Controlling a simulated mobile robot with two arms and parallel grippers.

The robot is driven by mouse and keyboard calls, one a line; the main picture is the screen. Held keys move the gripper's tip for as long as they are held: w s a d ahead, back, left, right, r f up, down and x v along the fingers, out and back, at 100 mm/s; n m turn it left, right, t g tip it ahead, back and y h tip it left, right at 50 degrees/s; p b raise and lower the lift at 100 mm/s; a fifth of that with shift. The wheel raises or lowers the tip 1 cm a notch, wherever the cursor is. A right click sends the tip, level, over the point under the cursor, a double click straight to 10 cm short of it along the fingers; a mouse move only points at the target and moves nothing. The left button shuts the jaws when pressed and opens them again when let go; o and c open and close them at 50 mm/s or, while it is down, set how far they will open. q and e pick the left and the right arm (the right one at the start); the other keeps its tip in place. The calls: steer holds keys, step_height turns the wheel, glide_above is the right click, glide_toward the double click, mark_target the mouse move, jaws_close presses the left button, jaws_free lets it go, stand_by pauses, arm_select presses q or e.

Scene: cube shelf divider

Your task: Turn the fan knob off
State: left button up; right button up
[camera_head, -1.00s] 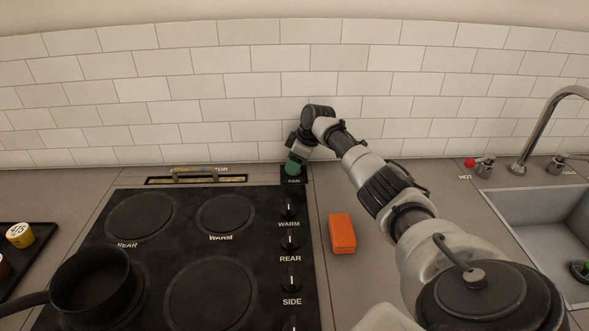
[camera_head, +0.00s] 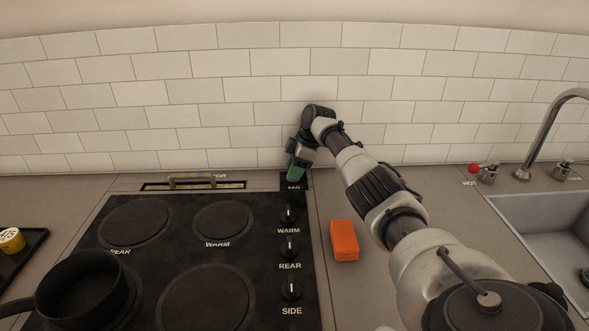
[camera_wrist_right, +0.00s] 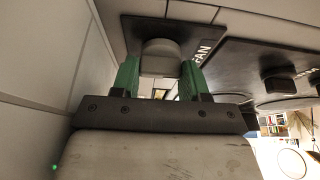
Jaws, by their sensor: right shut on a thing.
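In the head view the knob itself is hidden behind my gripper. My right gripper (camera_head: 295,171) has green fingertips that point down at the plate. In the right wrist view the two green fingers (camera_wrist_right: 158,76) stand on either side of the knob and are shut on it. My left gripper is in no view.
The black cooktop (camera_head: 145,270) has several more knobs in a column below the fan plate. A black pan (camera_head: 85,290) stands front left. An orange block (camera_head: 344,240) lies right of the cooktop. The tiled wall (camera_head: 250,90) is close behind my gripper. A sink (camera_head: 545,225) is at the right.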

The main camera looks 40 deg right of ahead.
steer(key=shift+r, duration=0.1)
steer(key=o, duration=0.9)
steer(key=v, duration=1)
steer(key=shift+s+r+b, duration=0.1)
steer(key=shift+r+b, duration=0.25)
steer(key=shift+r, duration=0.1)
